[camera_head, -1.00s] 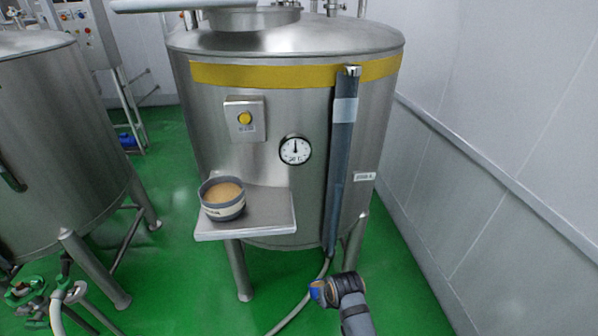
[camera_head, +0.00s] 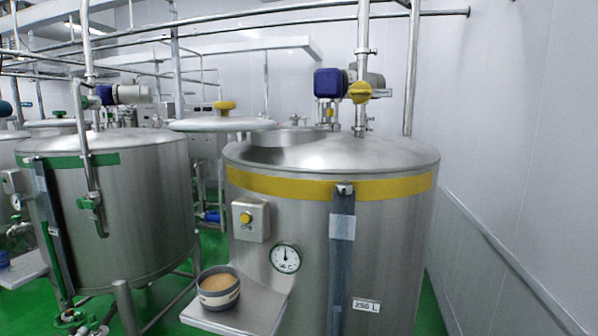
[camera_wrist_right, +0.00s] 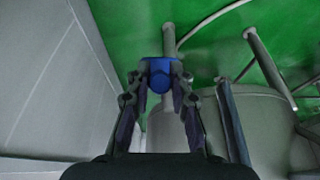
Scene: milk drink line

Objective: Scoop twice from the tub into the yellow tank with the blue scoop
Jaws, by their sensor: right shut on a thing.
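The yellow tank (camera_head: 385,240) is a steel vessel with a yellow band, standing right of centre in the head view. Its raised round opening (camera_head: 287,139) is on top, with the lid (camera_head: 222,125) swung off to the left; the inside is hidden. The tub (camera_head: 218,291) of tan powder stands on a small shelf (camera_head: 258,312) at the tank's front. In the right wrist view my right gripper (camera_wrist_right: 160,90) is shut on the blue scoop (camera_wrist_right: 158,74); only a small part of the scoop shows. Neither gripper is in the head view.
A green-banded tank (camera_head: 120,210) stands left; a wall is close on the right.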

